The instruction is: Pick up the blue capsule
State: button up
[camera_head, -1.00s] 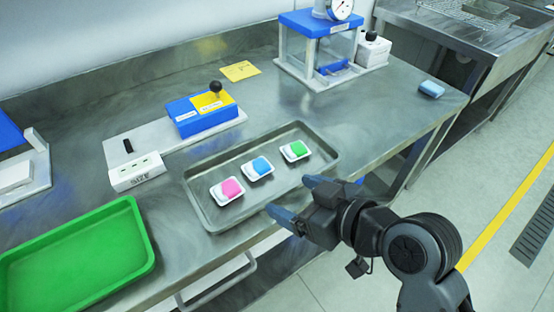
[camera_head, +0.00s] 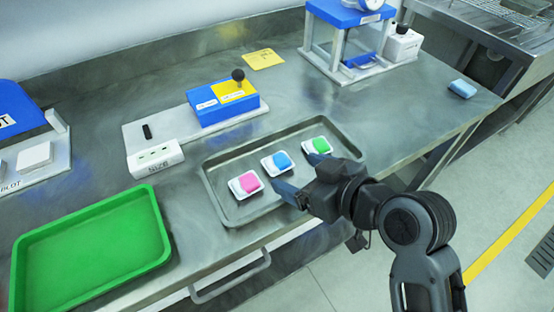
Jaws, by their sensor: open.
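The blue capsule (camera_head: 282,160) rests in a small white holder on the grey metal tray (camera_head: 222,208). A pink capsule (camera_head: 249,182) sits in a like holder to its left, and a green capsule (camera_head: 321,145) in one to its right. My gripper (camera_head: 298,174) is open and empty. Its two fingers reach over the tray's near right side. One fingertip is close to the blue capsule's holder, the other close to the green one's. Whether either finger touches a holder cannot be told.
A green tray (camera_head: 95,250) lies at the front left. A blue and yellow box with a black knob (camera_head: 238,90) and a white block labelled SIZE (camera_head: 155,161) stand behind. A blue-topped frame (camera_head: 352,15) stands at the back. The bench front edge with a handle is near.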

aim_at(284, 165)
jog(key=shift+p+x, duration=0.4)
jog(key=shift+x, duration=2.3)
jog(key=shift+w+d, duration=0.1)
jog(key=shift+w, duration=0.05)
jog(key=c, duration=1.1)
